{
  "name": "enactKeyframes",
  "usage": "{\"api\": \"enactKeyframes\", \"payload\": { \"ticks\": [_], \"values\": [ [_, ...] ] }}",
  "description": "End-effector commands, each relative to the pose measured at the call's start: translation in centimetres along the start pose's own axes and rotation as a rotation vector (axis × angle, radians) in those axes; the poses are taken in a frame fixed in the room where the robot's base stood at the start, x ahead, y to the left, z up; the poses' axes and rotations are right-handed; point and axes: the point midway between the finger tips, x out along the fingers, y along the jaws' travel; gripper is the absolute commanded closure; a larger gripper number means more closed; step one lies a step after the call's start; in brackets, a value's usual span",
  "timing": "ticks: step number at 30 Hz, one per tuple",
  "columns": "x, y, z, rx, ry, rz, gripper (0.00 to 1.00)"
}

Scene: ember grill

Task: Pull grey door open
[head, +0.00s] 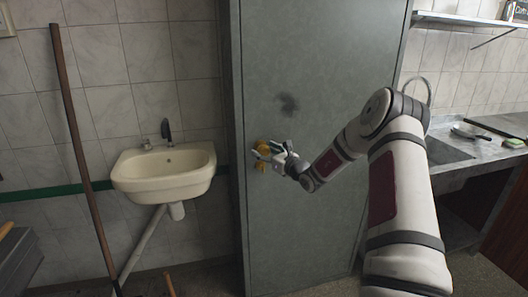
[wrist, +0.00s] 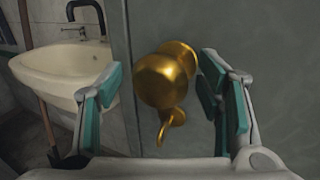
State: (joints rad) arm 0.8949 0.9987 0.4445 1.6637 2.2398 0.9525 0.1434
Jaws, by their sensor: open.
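The grey door (head: 310,120) stands in its frame and looks closed. It carries a brass knob (head: 264,146) near its left edge, partly hidden by my gripper in the head view. My gripper (head: 262,157) is at the knob. In the wrist view the gold knob (wrist: 165,78) sits between the two teal-padded fingers of my gripper (wrist: 158,85), which are spread apart. The right finger looks close to the knob, with a wider gap on the left. A small gold piece (wrist: 170,122) hangs below the knob. The grey door (wrist: 265,50) fills the background behind it.
A cream wall sink (head: 165,170) with a dark tap stands left of the door. A long wooden pole (head: 75,130) leans at the far left. A metal counter with a basin (head: 450,148) is on the right, under a shelf (head: 470,20).

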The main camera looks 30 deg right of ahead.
Motion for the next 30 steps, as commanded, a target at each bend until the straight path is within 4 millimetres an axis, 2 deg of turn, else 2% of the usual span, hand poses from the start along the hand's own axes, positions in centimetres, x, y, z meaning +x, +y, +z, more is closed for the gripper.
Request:
{"api": "enactKeyframes", "payload": {
  "ticks": [4,12,14,20,21,26,30],
  "values": [
    [0.8,0.0,-0.1,0.001,0.001,-0.001,0.39],
    [0.9,0.0,0.0,0.001,0.001,0.0,0.39],
    [0.9,0.0,0.0,0.001,0.001,0.0,0.51],
    [0.9,0.0,0.0,0.0,0.001,0.0,0.96],
    [0.9,0.0,0.0,0.0,0.001,0.0,1.0],
    [0.6,0.0,0.0,0.0,0.001,0.003,1.0],
    [-0.9,0.4,0.1,0.002,0.002,0.026,1.0]
  ]
}}
